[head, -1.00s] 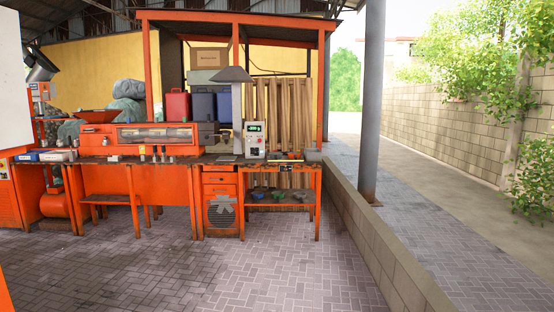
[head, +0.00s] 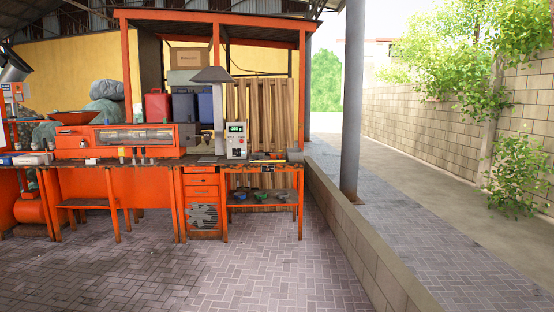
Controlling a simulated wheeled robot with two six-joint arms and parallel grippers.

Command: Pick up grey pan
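A small grey, rounded vessel (head: 295,155) stands at the right end of the orange workbench (head: 262,168). It may be the grey pan, but it is too small to be sure. Neither of my grippers is in view.
A machine with a lit display (head: 236,141) stands on the bench left of the grey vessel. A low block wall (head: 345,225) runs along the right, beside a grey post (head: 353,110). The paved floor (head: 220,265) before the bench is clear.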

